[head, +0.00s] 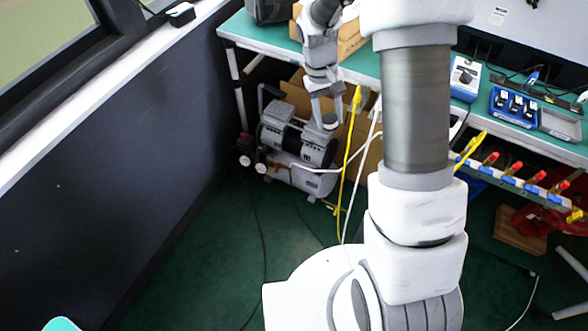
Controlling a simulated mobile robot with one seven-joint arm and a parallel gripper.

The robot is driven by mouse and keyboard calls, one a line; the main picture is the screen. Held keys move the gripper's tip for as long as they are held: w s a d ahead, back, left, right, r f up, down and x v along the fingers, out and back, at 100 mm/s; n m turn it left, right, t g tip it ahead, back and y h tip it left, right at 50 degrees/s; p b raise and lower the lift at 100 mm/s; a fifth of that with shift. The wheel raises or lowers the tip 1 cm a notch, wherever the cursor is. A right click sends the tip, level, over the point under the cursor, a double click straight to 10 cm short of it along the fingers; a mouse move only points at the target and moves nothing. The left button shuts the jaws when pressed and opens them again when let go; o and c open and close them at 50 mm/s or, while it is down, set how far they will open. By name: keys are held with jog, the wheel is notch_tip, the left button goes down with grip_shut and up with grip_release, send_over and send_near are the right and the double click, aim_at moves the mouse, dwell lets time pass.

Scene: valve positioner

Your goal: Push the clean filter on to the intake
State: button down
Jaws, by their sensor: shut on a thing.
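The compressor (309,146) stands on the floor under the bench, with a silver tank below and a dark motor on top. My arm reaches down past the bench edge, and my gripper (324,112) points down at the right end of the compressor. It is shut on a small grey round piece, which looks like the clean filter (328,122). The filter is at the compressor's upper right end. The intake is hidden behind the filter and gripper, so I cannot tell whether the two touch.
The green bench top (262,31) overhangs the compressor. A yellow hose (346,160) and a white hose run down just right of it. Cardboard boxes (370,155) stand behind.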

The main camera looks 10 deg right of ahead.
jog(key=w+d+f+n+t+h+b, duration=0.1)
jog(key=w+f+n+h+b, duration=0.25)
jog(key=f, duration=0.75)
jog(key=d+f+n+t+h+b, duration=0.15)
jog(key=f+n+h+b, duration=0.35)
jog(key=f, duration=0.6)
jog(key=w+a+f+n+t+b, duration=0.1)
jog(key=w+a+f+n+t, duration=0.3)
jog(key=f+t, duration=0.3)
jog(key=w+a+f+n+t+b, duration=0.2)
jog(key=w+a+f+n+t, duration=0.1)
jog(key=a+f+n+t, duration=0.3)
jog(key=d+b+x, duration=0.1)
jog(key=x, duration=0.5)
jog(key=shift+s+f+t+b, duration=0.2)
jog(key=shift+s+t+b, duration=0.1)
jog(key=shift+s+t, duration=0.05)
jog(key=shift+x, duration=0.75)
jog(key=shift+c, duration=1.4)
grip_release()
